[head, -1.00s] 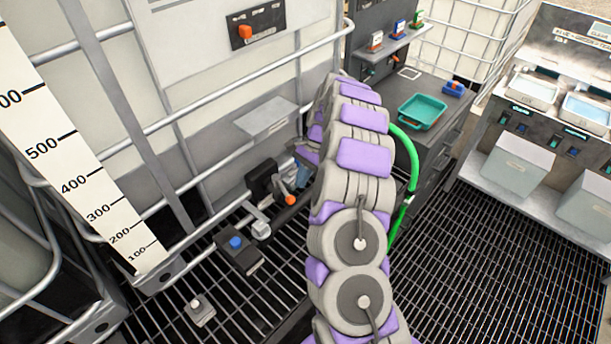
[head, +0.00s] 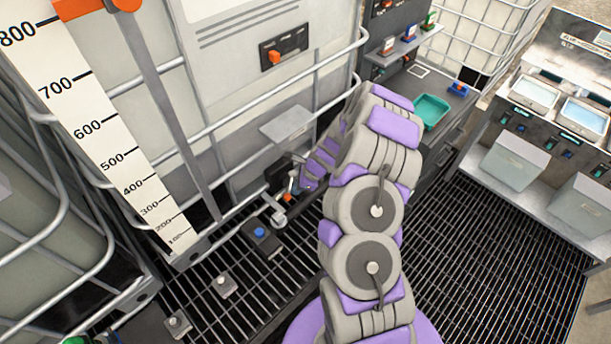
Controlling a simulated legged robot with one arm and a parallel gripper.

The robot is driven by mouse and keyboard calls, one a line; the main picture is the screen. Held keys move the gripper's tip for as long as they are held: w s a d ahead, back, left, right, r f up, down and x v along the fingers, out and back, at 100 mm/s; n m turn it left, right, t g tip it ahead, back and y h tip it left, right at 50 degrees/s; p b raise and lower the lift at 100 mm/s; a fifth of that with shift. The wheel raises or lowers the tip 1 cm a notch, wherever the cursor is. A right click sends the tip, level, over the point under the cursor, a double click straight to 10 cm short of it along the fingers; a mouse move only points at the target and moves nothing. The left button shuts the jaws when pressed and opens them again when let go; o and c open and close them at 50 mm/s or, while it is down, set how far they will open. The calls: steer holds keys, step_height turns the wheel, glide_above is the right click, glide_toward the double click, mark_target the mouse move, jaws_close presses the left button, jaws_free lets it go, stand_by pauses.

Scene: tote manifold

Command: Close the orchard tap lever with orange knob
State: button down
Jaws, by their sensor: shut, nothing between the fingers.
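The tap lever's orange knob (head: 288,197) shows low at the front of the white caged tank, beside a black valve body (head: 278,176). A pale grey outlet fitting (head: 279,216) sits just below it. My gripper (head: 297,186) reaches down from the right, its tip close to the knob and valve. It is shut and holds nothing. The gripper and wrist hide part of the lever, so I cannot tell whether the tip touches it or the lever's exact angle.
Tank cage bars (head: 220,140) and a grey plate (head: 287,125) stand close above the tap. A black box with a blue button (head: 260,233) lies in front on the grating. A teal tray (head: 432,111) is on the bench behind my arm. Open grating lies at right.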

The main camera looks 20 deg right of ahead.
steer(key=a+m+p, duration=0.1)
steer(key=m, duration=0.1)
steer(key=w+a+m+t+h+p, duration=0.1)
steer(key=m, duration=0.1)
steer(key=shift+f+t, duration=0.1)
steer(key=shift+t, duration=0.2)
steer(key=m, duration=0.1)
steer(key=w+a+m+h, duration=0.1)
steer(key=m, duration=0.1)
steer(key=m+h, duration=0.1)
steer(key=shift+w+a+t, duration=0.15)
steer(key=shift+a+t, duration=0.15)
steer(key=shift+t, duration=0.1)
steer(key=shift+a, duration=0.2)
